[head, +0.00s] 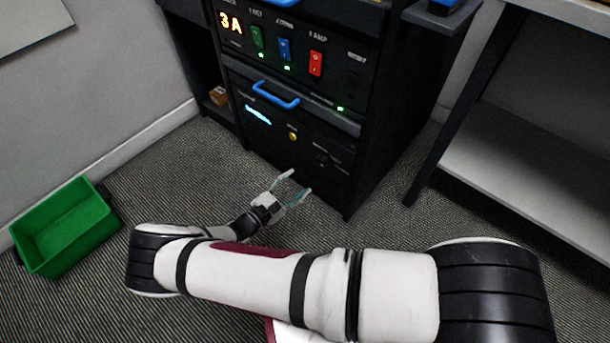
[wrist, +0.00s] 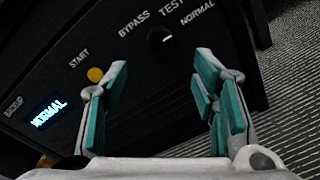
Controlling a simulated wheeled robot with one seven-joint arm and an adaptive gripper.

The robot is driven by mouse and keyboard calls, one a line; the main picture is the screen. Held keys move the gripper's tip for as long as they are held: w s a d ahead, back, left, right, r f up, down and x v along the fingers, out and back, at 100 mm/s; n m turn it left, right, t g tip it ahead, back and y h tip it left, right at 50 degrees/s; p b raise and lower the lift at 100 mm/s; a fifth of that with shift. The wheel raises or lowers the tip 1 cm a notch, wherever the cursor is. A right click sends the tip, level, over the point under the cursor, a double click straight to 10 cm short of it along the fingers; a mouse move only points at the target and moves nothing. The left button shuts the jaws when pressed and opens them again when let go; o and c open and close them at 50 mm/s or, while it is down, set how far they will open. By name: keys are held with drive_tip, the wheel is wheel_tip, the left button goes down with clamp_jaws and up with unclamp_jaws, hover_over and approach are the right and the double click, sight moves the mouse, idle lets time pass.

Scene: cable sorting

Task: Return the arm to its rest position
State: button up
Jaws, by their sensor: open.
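My gripper (head: 296,187) is open and empty, held low in front of the black rack cabinet (head: 345,205). In the wrist view the two teal-padded fingers of my gripper (wrist: 163,90) stand apart with nothing between them. Behind them shows the lower panel with a lit display (wrist: 48,113), a yellow button (wrist: 95,74) and a black knob (wrist: 160,37). My white and black arm stretches across the bottom of the head view from right to left, then bends back toward the cabinet.
A green bin (head: 66,228) lies on the carpet at the left. A blue handle (head: 276,95) sticks out from the cabinet front. A table with a lower shelf (head: 535,170) stands at the right. A small brown box (head: 218,96) sits left of the panels.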

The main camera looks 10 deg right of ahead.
drive_tip(key=shift+v, duration=0.85)
